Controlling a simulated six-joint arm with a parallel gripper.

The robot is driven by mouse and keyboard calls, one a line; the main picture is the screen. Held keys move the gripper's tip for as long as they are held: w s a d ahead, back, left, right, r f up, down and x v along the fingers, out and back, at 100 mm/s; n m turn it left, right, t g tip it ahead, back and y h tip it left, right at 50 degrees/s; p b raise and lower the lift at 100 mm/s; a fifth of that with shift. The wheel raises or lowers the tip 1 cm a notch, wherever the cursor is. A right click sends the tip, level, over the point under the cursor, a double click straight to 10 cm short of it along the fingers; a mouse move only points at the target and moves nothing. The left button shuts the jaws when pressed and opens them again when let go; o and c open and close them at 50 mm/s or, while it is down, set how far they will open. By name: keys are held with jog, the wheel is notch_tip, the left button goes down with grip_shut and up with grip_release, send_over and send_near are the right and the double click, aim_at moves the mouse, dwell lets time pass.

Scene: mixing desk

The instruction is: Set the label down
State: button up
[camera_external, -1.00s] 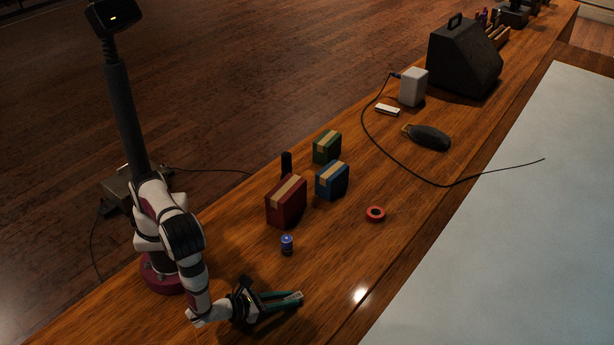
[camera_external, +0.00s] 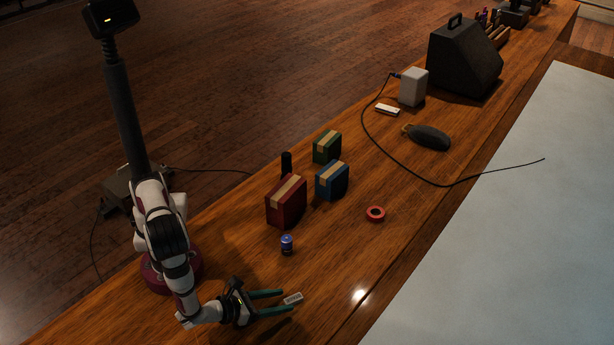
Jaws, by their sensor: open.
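The label (camera_external: 292,298) is a small pale strip with dark marks on it. It shows at the tips of my gripper (camera_external: 287,300), near the front edge of the wooden desk. My gripper's green fingers are spread apart, one on the far side and one on the near side of the label. The label appears to lie on the desk between or just beyond the fingertips. Whether a finger still touches it is too small to tell.
A blue cylinder (camera_external: 287,244) stands behind my gripper. Red (camera_external: 286,202), blue (camera_external: 332,181) and green (camera_external: 327,147) boxes stand farther back. A red ring (camera_external: 376,214) lies to the right. The desk (camera_external: 345,250) between ring and gripper is clear.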

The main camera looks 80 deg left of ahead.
jog(key=v, duration=0.9)
jog(key=shift+s+d+r, duration=0.1)
jog(key=shift+s+d, duration=0.05)
jog(key=shift+s, duration=0.1)
jog(key=w+a+r+n+g+y, duration=0.2)
jog(key=a+r+n+g+y, duration=0.2)
jog(key=a+r+n+g, duration=0.95)
jog(key=s+a+r+n+h, duration=0.4)
jog(key=s+a+n+h, duration=0.3)
jog(key=n, duration=0.5)
jog(key=shift+s+a+t, duration=0.45)
jog(key=shift+s+a, duration=0.25)
jog(key=shift+s, duration=0.2)
